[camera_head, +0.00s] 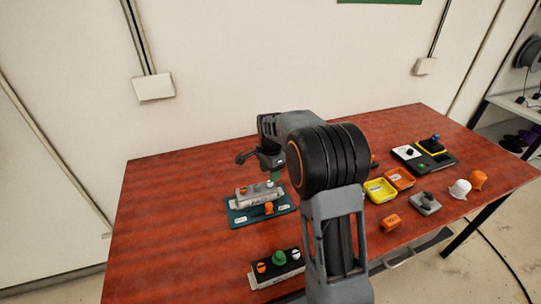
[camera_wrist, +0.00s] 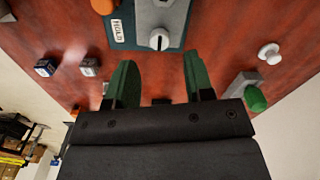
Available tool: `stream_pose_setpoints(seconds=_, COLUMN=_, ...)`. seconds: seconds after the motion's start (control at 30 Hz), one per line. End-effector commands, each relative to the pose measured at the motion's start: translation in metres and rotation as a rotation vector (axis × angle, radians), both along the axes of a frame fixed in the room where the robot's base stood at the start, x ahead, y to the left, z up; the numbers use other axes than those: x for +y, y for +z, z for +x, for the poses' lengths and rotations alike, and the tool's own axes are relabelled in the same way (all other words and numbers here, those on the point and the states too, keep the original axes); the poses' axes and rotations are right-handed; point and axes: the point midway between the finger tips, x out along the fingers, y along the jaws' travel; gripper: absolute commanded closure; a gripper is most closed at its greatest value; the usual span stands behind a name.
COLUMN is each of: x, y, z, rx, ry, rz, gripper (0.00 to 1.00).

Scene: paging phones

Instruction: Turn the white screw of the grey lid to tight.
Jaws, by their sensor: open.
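The grey lid (camera_head: 258,197) sits on a teal mat (camera_head: 238,216) on the left half of the table. It also shows at the top of the wrist view (camera_wrist: 170,18). Its white screw (camera_wrist: 159,40) has a dark slot that runs roughly up and down in the wrist view; I cannot tell how tight it is. The white screw is small in the head view (camera_head: 270,184). My gripper (camera_wrist: 160,80) is open and empty, with its green fingers apart from the screw. In the head view my gripper (camera_head: 245,158) is above and behind the lid.
A block (camera_head: 277,274) with orange, green and white knobs lies at the front edge. Yellow (camera_head: 380,190) and orange (camera_head: 399,178) trays, a grey block (camera_head: 425,203) and loose orange and white pieces stand to the right. Bare table surrounds the mat.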

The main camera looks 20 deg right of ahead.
Motion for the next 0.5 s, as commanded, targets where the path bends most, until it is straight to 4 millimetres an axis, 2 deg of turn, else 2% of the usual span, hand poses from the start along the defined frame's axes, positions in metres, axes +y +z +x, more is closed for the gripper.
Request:
stream_pose_setpoints(seconds=0.2, x=0.000, y=0.046, z=0.000, rx=-0.003, ry=0.000, rz=0.000, gripper=0.52)
stream_pose_setpoints(seconds=0.5, x=0.000, y=0.084, z=0.000, rx=-0.002, ry=0.000, rz=0.000, gripper=0.52)
